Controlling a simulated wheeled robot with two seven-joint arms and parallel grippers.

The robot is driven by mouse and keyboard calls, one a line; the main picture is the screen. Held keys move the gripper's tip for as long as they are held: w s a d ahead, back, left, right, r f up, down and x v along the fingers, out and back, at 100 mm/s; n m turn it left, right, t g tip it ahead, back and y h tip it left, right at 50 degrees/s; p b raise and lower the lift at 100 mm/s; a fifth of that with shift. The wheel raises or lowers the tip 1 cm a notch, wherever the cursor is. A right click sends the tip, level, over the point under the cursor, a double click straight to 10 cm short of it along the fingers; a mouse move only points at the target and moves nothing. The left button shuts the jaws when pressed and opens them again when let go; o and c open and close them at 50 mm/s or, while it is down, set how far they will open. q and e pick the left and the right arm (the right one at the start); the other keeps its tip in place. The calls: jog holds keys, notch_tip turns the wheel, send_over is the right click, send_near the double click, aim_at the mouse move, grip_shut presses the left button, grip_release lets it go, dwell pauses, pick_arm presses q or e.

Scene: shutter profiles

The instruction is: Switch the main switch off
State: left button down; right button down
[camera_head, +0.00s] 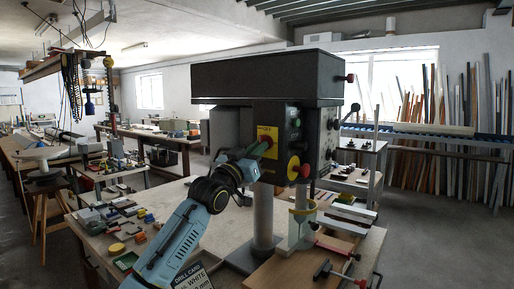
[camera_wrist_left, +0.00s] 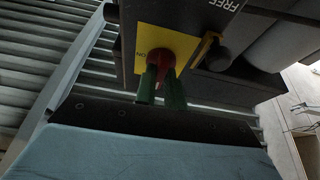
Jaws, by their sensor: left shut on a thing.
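The main switch, a red knob (camera_wrist_left: 160,58) on a yellow plate (camera_wrist_left: 143,37), is on the dark drill press (camera_head: 266,85). In the wrist view, lettering like "ON" shows beside the knob. In the head view the yellow plate (camera_head: 264,131) is partly covered by my gripper. My left gripper (camera_head: 262,147) has its green fingers (camera_wrist_left: 161,86) shut on the red knob, one on each side. The fingers hide part of the knob, and I cannot tell its exact angle. My right gripper is not in view.
A red button on a yellow round base (camera_head: 293,168) sits just right of and below the switch. The press's column (camera_head: 263,215) stands on a workbench. Small coloured parts and a green tray (camera_head: 126,261) lie at left; clamps (camera_head: 335,272) lie at right.

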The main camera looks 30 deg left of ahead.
pick_arm(q)
jog(key=c, duration=1.5)
grip_release()
jog(key=b+v, duration=0.3)
jog(key=v, duration=1)
jog(key=shift+s+f, duration=0.1)
jog(key=shift+s, duration=0.1)
